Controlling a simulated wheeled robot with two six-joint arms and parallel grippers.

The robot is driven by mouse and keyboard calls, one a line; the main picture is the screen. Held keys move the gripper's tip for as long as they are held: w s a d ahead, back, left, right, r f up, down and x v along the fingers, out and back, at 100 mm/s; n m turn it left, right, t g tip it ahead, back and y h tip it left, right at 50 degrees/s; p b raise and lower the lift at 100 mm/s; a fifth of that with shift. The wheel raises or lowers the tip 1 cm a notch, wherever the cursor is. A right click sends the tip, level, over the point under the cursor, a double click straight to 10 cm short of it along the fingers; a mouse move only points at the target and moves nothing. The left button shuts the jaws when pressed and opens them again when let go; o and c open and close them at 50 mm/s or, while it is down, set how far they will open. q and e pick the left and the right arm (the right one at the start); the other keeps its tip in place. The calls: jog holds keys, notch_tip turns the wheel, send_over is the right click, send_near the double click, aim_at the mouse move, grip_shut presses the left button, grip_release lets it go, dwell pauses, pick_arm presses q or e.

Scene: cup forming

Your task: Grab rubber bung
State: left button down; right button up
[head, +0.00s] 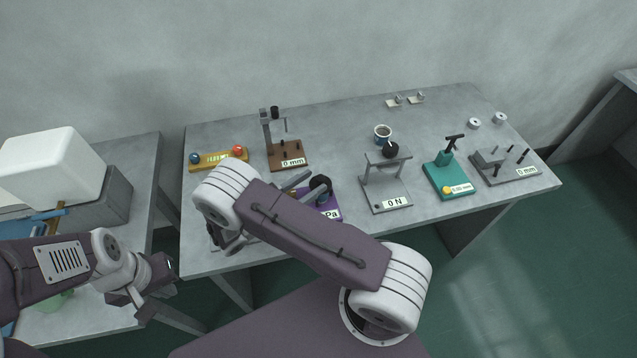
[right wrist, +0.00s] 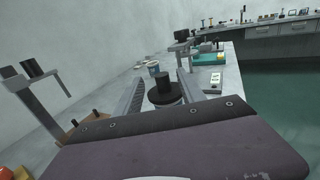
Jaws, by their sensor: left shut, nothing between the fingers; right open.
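A black stepped plug that looks like the rubber bung (right wrist: 163,92) stands upright in the right wrist view, on a pale blue-and-white piece. In the head view it appears as a black round thing (head: 321,186) beside the purple stand (head: 331,210). My right gripper (head: 303,186) is open, with one finger on each side of the bung; I cannot tell whether they touch it. My forearm hides part of the purple stand and the gripper. My left gripper (head: 146,302) is shut and empty, over the left table's edge.
The bench's back middle is free. A white box (head: 50,165) stands at left.

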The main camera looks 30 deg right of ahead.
jog(key=p+x, duration=0.1)
jog(key=x, duration=0.5)
jog(key=shift+d, duration=0.35)
jog(key=shift+s, duration=0.1)
grip_shut()
